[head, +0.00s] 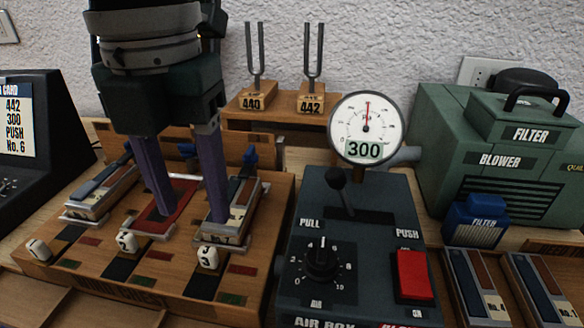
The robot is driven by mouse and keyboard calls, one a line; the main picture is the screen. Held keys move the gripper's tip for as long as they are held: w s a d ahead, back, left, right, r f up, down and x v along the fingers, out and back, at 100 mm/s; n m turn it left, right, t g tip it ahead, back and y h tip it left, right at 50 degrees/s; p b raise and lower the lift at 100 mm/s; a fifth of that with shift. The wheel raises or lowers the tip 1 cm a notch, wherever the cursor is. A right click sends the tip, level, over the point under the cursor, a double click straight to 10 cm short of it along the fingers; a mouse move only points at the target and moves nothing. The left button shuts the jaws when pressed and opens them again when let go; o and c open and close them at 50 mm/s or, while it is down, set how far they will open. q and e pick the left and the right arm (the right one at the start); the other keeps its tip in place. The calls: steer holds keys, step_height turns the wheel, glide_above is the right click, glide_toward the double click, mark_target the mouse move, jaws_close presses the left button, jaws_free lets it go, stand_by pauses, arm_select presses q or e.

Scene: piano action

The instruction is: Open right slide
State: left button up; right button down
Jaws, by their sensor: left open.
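A wooden base (267,278) carries numbered stations 1, 2 and 3. The right station, behind the white 3 tag (207,257), holds a metal-framed reed block (243,202) with a blue clip or knob (250,157) at its back; I take this to be the right slide area, but cannot tell how far it is open. My left gripper (190,228) comes down from above, open, with purple fingers spread. One finger is over the red middle slot (178,197), the other at the right block; contact is unclear. The fingers partly hide both. My right gripper is not in view.
A dark air box (362,272) with a lever, dial, red push button (415,274) and gauge (366,127) reading 300 stands close on the right. Tuning forks (313,60) stand behind. A green blower (500,160) and spare reed blocks (540,290) are farther right.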

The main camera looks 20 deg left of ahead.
mark_target(206, 250)
arm_select(q)
step_height(206, 250, down, 7)
steer(key=shift+r+b, duration=0.1)
steer(key=shift+b, duration=0.4)
steer(key=shift+c, duration=0.2)
jaws_close()
stand_by(0.9)
